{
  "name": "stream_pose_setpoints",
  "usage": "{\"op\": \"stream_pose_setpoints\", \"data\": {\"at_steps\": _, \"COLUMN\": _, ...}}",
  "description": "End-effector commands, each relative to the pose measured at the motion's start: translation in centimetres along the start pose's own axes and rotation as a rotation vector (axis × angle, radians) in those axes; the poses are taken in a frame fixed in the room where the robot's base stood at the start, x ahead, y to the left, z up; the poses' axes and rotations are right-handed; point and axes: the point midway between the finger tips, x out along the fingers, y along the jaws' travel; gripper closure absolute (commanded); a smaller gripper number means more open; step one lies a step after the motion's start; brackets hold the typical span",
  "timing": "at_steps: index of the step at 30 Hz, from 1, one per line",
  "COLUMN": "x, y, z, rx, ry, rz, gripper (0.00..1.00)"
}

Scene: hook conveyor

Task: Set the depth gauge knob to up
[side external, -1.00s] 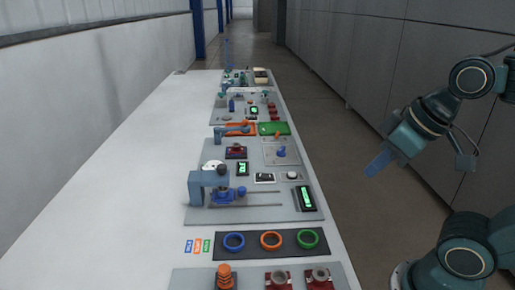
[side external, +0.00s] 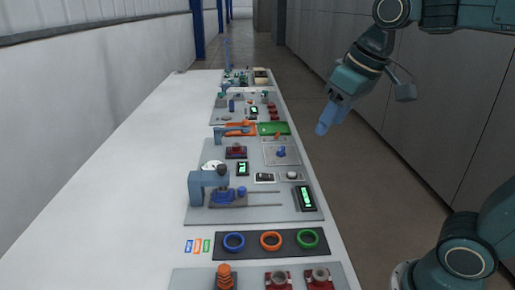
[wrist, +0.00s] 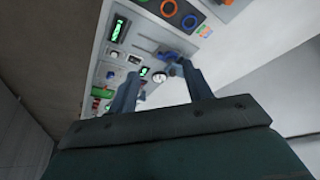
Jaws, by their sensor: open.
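On the grey panel in the side external view, a round white dial (side external: 212,165) stands behind a blue press-like stand (side external: 197,187). A small round white knob (side external: 292,175) sits nearer the panel's right edge. I cannot tell which part is the depth gauge knob or how it is set. The white dial also shows in the wrist view (wrist: 159,76), between the fingers in the picture. My gripper (side external: 322,129) is open and empty, in the air right of the table and apart from the panel. It also shows in the wrist view (wrist: 159,70).
A blue carriage (side external: 222,196) sits by rails on the panel. Green displays (side external: 305,197), a rocker-like switch (side external: 264,178) and a blue joystick (side external: 281,152) are nearby. Blue, orange and green rings (side external: 271,240) lie in front. The table's left side (side external: 110,200) is clear.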

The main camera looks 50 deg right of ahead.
Motion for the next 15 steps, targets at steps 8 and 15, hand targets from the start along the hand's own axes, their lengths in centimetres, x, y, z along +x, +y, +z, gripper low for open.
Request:
{"op": "stream_pose_setpoints", "data": {"at_steps": 8, "x": 0.9, "y": -0.1, "z": -6.8, "rx": 0.000, "ry": -0.068, "rz": -0.001, "gripper": 0.50}}
{"op": "stream_pose_setpoints", "data": {"at_steps": 15, "x": 2.8, "y": -0.2, "z": -12.2, "rx": 0.000, "ry": -0.126, "rz": -0.001, "gripper": 0.50}}
